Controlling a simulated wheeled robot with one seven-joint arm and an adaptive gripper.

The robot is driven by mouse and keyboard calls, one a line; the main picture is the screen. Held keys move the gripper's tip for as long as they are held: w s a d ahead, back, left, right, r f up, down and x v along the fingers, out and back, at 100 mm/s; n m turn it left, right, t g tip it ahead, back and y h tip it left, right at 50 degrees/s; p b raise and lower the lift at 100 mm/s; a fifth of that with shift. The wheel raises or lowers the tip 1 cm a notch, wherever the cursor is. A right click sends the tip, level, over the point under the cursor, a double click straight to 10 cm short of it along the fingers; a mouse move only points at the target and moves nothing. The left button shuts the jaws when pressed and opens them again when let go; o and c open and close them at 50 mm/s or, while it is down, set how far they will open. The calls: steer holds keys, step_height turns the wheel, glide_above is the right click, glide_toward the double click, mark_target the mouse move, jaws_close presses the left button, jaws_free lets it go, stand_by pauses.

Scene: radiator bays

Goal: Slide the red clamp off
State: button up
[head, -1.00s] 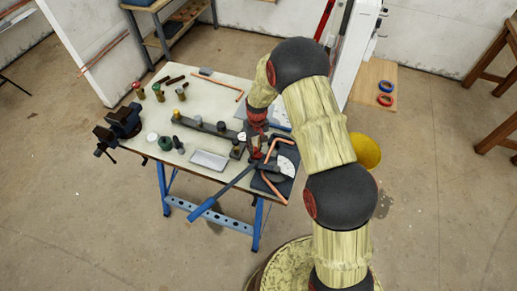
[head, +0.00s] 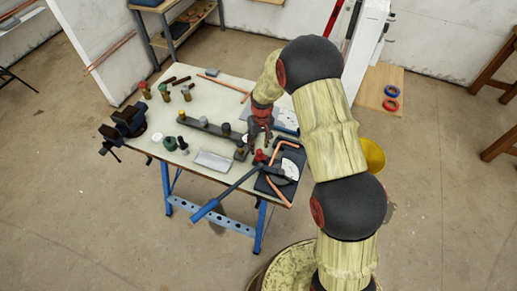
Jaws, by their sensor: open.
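A small red piece (head: 261,156), which looks like the red clamp, sits on the dark pipe bender (head: 277,172) at the table's right front. A bent copper pipe (head: 286,143) lies in the bender, and a long blue-handled lever (head: 207,210) reaches out past the table's front edge. My gripper (head: 261,143) points down just above and behind the red piece. It is open, and nothing shows between its fingers. A small gap seems to lie between fingertips and red piece, but they are too small to be sure of contact.
On the workbench (head: 215,90), a dark bar with several round posts (head: 205,125) runs left of my gripper. A pale tray (head: 213,161) lies in front of it. A vise (head: 128,118) is at the left edge. A yellow bucket (head: 373,155) stands right of the bench.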

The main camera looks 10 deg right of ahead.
mark_target(260, 150)
step_height(260, 150, up, 9)
steer(key=shift+d+f, duration=0.15)
steer(key=shift+d, duration=0.05)
stand_by(0.6)
steer(key=s+r+t+b, duration=0.2)
steer(key=s+r+b, duration=0.2)
steer(key=s, duration=0.6)
steer(key=s+d+r+m+t+b, duration=0.1)
steer(key=s+r+b, duration=0.4)
steer(key=s, duration=0.6)
steer(key=s+d+r+t+b, duration=0.1)
steer(key=s+r+b, duration=0.3)
steer(key=s, duration=0.7)
steer(key=t+b, duration=0.1)
steer(key=b, duration=0.1)
steer(key=shift+r+m+t+h+b, duration=0.2)
steer(key=shift+m+t+h+b, duration=0.1)
steer(key=shift+m+b, duration=0.1)
